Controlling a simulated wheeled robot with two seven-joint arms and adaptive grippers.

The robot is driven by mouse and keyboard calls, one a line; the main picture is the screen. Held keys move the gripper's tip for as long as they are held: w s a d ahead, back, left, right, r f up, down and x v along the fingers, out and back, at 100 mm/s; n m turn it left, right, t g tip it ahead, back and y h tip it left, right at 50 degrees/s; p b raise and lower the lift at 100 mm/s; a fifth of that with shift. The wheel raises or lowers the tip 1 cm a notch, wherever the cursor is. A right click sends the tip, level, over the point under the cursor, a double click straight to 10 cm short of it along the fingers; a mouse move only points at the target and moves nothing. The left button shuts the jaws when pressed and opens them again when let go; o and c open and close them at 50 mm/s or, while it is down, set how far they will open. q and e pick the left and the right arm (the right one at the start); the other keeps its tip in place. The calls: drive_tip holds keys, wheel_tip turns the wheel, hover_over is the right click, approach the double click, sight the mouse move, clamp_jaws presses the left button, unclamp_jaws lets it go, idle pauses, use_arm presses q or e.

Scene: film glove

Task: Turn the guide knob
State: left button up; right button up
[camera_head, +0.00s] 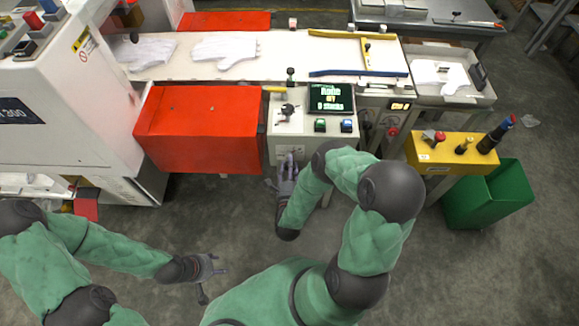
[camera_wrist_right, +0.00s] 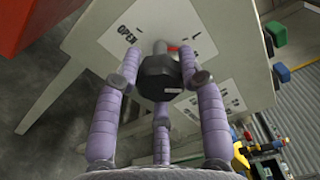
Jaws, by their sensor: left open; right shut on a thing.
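The guide knob (camera_wrist_right: 158,78) is a dark, faceted knob on a short shaft in the right wrist view. It stands out from a pale panel (camera_wrist_right: 95,65) with white labels, one reading OPEN. My right gripper (camera_wrist_right: 160,85) has its purple-grey fingers around the knob, shut on it. In the head view my right gripper (camera_head: 288,165) is at the front of the control box (camera_head: 283,140), and the knob is hidden there. My left gripper (camera_head: 208,272) is open and empty, low over the floor and away from the machine.
A red cover (camera_head: 200,122) is left of the control box. A screen (camera_head: 331,97) and buttons sit on its top. White gloves (camera_head: 224,50) lie on the conveyor behind. A yellow button box (camera_head: 445,153) and a green bin (camera_head: 488,195) stand right. The grey floor is open around my left gripper.

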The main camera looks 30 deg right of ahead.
drive_tip(key=shift+w+d+r+m, duration=0.1)
drive_tip(key=shift+d+m, duration=0.1)
drive_tip(key=shift+m, duration=0.9)
drive_tip(key=o, duration=1.2)
drive_tip(key=shift+c, duration=0.2)
drive_tip(key=shift+a, duration=0.1)
drive_tip(key=shift+s+a, duration=0.15)
drive_tip(key=shift+s, duration=0.25)
drive_tip(key=v, duration=0.6)
drive_tip(key=shift+s+a, duration=0.2)
drive_tip(key=shift+s, duration=0.1)
